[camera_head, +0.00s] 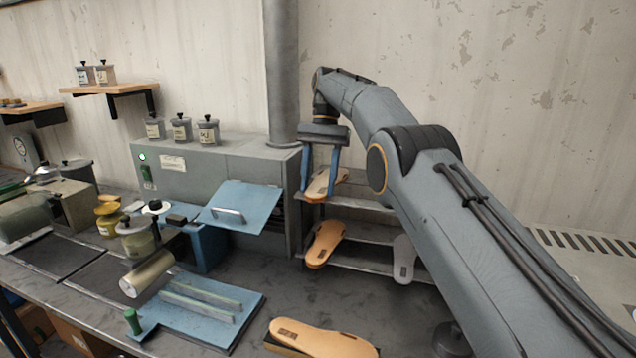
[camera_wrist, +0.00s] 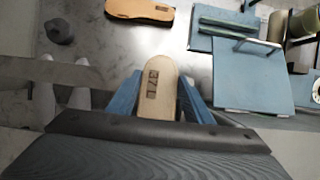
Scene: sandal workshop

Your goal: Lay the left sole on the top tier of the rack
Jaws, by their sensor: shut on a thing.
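The left sole, tan with a dark "37 L" mark (camera_wrist: 158,95), lies between the two blue fingers of my gripper (camera_wrist: 158,98). It also shows in the head view (camera_head: 322,185), at the height of the rack's top tier (camera_head: 365,190). My gripper (camera_head: 319,183) points down and is shut on it. I cannot tell whether the sole touches the tier. On the lower tier (camera_head: 365,259) rest a tan sole (camera_head: 325,243) and a grey one (camera_head: 404,258). My arm hides the rack's right part.
Another tan sole (camera_head: 320,340) lies on the bench in front of the rack. A grey machine (camera_head: 225,165) with an open blue flap (camera_head: 243,205) stands close left of the rack. A pipe (camera_head: 282,70) rises behind it. A blue plate (camera_head: 210,310) lies at the front left.

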